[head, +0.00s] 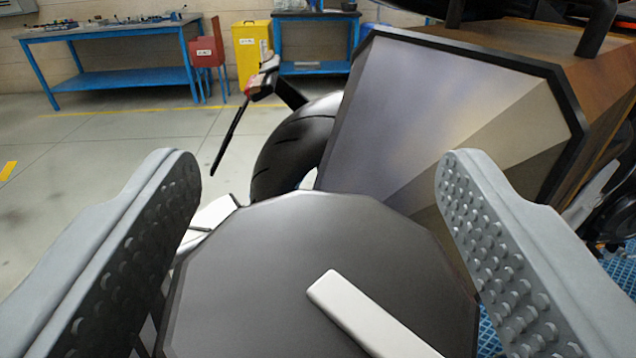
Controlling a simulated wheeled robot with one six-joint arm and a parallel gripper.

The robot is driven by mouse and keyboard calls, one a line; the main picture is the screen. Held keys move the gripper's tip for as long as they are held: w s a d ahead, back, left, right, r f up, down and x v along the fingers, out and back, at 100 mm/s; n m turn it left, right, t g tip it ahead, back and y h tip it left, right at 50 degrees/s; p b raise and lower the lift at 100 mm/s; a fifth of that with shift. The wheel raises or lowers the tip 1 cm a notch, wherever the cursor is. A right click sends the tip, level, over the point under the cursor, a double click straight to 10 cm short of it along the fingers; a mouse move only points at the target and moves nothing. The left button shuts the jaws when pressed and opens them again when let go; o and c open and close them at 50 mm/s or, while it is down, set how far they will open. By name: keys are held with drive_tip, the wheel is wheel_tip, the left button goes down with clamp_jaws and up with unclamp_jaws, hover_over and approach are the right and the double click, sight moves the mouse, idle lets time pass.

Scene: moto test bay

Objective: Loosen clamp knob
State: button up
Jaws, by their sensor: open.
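My gripper (318,215) is open, with one grey studded finger at the left and one at the right of the head view. Between and below the fingers is a large dark grey many-sided disc (250,260), which looks like the clamp knob. A light grey bar (365,315) lies across its face, running from the middle toward the lower right. The disc's lower part is cut off by the picture edge. The fingers flank it, and I cannot tell whether either one touches it.
A large panelled case with a black rim (450,110) stands close behind the disc at right. A black tyre (285,150) is behind it. Blue workbenches (110,35), a red bin (207,52) and a yellow cabinet (250,50) stand at the back. The floor (90,150) at left is clear.

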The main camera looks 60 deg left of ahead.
drive_tip(key=shift+c, duration=0.2)
drive_tip(key=c, duration=0.9)
drive_tip(key=shift+c, duration=0.2)
drive_tip(key=shift+n+g, duration=0.4)
drive_tip(key=shift+g, duration=0.1)
drive_tip(key=n+g, duration=0.1)
drive_tip(key=g, duration=0.1)
drive_tip(key=n+g+y, duration=0.1)
drive_tip(key=n+g, duration=0.1)
drive_tip(key=shift+s+g+y, duration=0.15)
drive_tip(key=shift+g+y, duration=0.15)
drive_tip(key=shift+s+n+g, duration=0.15)
drive_tip(key=shift+n+g, duration=0.55)
drive_tip(key=shift+g, duration=0.4)
drive_tip(key=shift+s+n+g, duration=0.15)
drive_tip(key=shift+n+g, duration=0.55)
drive_tip(key=shift+g, duration=0.4)
drive_tip(key=o, duration=1)
